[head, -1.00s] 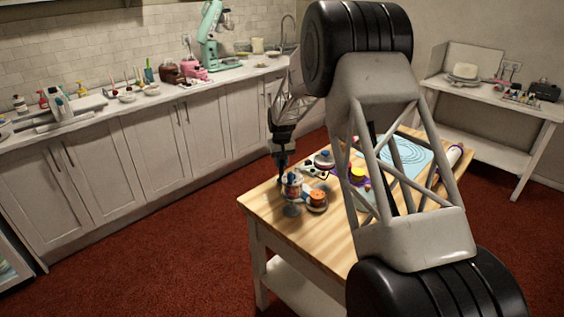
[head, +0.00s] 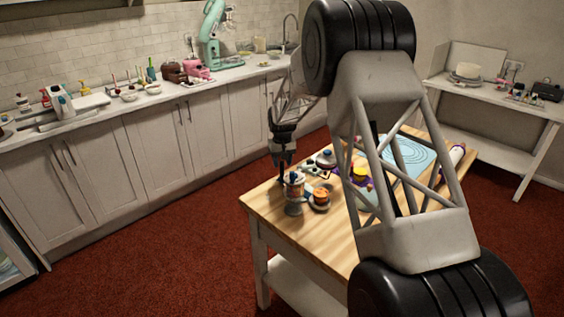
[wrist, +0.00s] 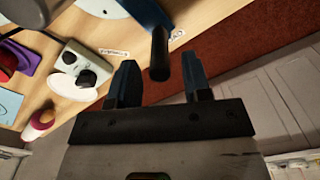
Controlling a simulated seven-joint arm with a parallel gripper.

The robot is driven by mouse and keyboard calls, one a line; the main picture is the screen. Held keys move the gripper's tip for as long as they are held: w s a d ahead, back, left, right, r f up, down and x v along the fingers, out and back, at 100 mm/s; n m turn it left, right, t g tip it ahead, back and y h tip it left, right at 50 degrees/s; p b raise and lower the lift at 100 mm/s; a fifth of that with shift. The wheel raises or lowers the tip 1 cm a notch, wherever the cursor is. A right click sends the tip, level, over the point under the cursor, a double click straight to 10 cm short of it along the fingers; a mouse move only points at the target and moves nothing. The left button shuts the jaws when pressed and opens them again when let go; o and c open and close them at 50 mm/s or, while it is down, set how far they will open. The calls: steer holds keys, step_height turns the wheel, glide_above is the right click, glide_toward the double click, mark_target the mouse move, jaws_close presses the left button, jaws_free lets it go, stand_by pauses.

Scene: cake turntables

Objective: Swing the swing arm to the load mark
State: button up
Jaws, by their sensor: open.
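The swing arm (wrist: 147,12) shows as a blue bar at the top of the wrist view, with a dark upright post (wrist: 160,55) at its end. My gripper (wrist: 160,62) is open, with one dark blue finger on each side of the post in the picture. I cannot tell whether either finger touches it. Two small white labels lie on the wood: one left of the post (wrist: 113,52), one right of it near the table edge (wrist: 178,35). Their print is too small to read, so I cannot tell which is the load mark. In the head view my gripper (head: 283,168) is at the table's far-left side.
The wooden table (head: 262,205) holds a small stand (head: 293,190), an orange-topped item (head: 320,196) and a blue mat (head: 412,152). A grey box with black knobs (wrist: 82,65) is left of my gripper in the wrist view. Red carpet lies beyond the table edge.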

steer(key=shift+r, duration=0.1)
steer(key=shift+r, duration=3.4)
steer(key=shift+s+d+r, duration=0.1)
steer(key=shift+s+r, duration=0.05)
steer(key=shift+r, duration=0.05)
steer(key=s+d+r+m, duration=0.1)
steer(key=s+d+r, duration=0.4)
steer(key=s, duration=0.5)
steer(key=s+d+r+t, duration=0.1)
steer(key=s+d+r, duration=0.2)
steer(key=s+r, duration=0.5)
steer(key=s+d+r+m, duration=0.1)
steer(key=s+d+r, duration=0.35)
steer(key=s, duration=0.65)
steer(key=s+d+f, duration=0.1)
steer(key=s+d, duration=0.2)
steer(key=s, duration=1.4)
steer(key=s+d+f+m+t, duration=0.1)
steer(key=s+d, duration=0.2)
steer(key=s, duration=1.3)
steer(key=shift+s+t, duration=0.3)
steer(key=shift+s, duration=0.05)
